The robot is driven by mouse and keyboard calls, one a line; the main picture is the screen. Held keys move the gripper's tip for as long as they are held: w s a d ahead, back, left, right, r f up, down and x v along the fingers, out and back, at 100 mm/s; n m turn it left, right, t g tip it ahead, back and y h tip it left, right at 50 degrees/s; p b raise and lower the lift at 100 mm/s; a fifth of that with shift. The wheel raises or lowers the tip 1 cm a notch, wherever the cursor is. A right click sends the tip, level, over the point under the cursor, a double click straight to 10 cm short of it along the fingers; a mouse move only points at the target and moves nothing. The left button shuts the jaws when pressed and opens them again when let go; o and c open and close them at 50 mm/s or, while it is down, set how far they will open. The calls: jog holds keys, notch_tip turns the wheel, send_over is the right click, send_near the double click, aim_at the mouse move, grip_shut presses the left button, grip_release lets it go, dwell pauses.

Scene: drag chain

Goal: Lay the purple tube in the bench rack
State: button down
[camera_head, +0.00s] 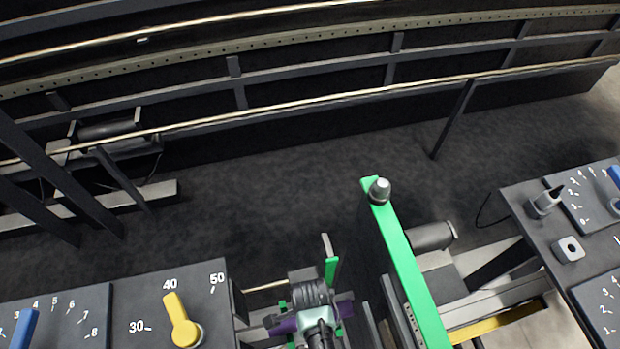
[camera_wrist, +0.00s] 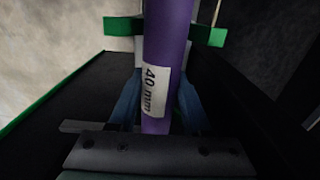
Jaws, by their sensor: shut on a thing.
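The purple tube (camera_wrist: 166,38) carries a white label reading "40 mm" and runs up the middle of the wrist view. My gripper (camera_wrist: 158,104) is shut on it, with a blue finger on each side. In the head view, purple shows at the left (camera_head: 284,326) and right of my gripper (camera_head: 312,312), low in the middle. A green-edged support (camera_wrist: 122,25), possibly part of the bench rack, lies across the tube's far part in the wrist view. It also seems to show as a green-tipped post in the head view (camera_head: 331,270). I cannot tell whether the tube touches it.
A dial board with a yellow pointer (camera_head: 180,320) is at the left, another dial board (camera_head: 570,250) at the right. Dark rails cross the back.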

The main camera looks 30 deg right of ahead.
jog(key=shift+r+p, duration=2.45)
jog(key=shift+r, duration=0.15)
